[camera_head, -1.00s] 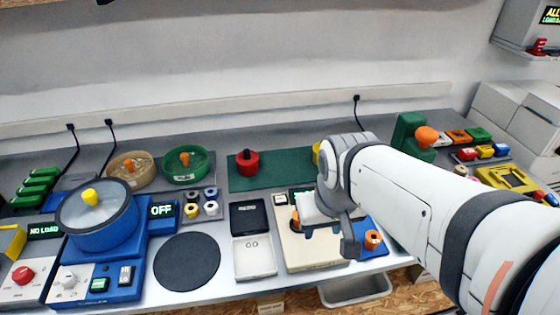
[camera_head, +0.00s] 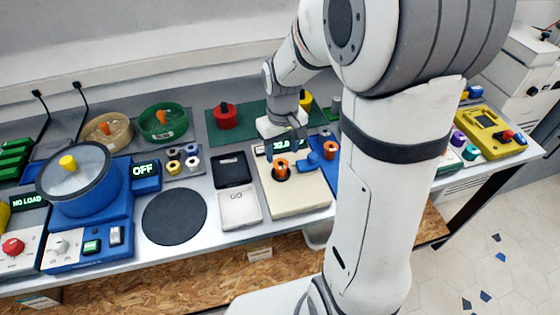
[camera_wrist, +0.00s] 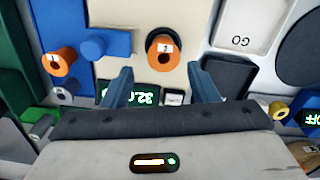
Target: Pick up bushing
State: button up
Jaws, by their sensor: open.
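An orange bushing (camera_head: 282,170) with a dark bore and a small white label stands on the cream device; it also shows in the wrist view (camera_wrist: 164,52). A second orange bushing (camera_head: 330,150) stands on the blue block to the right, and in the wrist view it is at the left (camera_wrist: 60,64). My gripper (camera_head: 286,147) is open and empty, just behind the first bushing in the head view. In the wrist view the blue fingertips (camera_wrist: 162,78) are spread, with that bushing centred beyond the gap between them. I cannot tell their height above it.
The cream device (camera_head: 302,196) has a lit green display (camera_wrist: 145,95) and a blue part (camera_wrist: 106,43) beside the bushing. The GO pad (camera_head: 239,208) and a dark pad (camera_head: 232,170) lie left. A red knobbed pot (camera_head: 225,117) stands behind on the green mat.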

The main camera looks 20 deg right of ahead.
aim_at(280, 162)
jog(key=f, duration=0.6)
jog(key=shift+w+a, duration=0.1)
jog(key=shift+a, duration=0.15)
jog(key=shift+r, duration=0.1)
jog(key=shift+c, duration=0.5)
jog(key=c, duration=0.8)
jog(key=shift+r, duration=0.1)
jog(key=shift+c, duration=0.2)
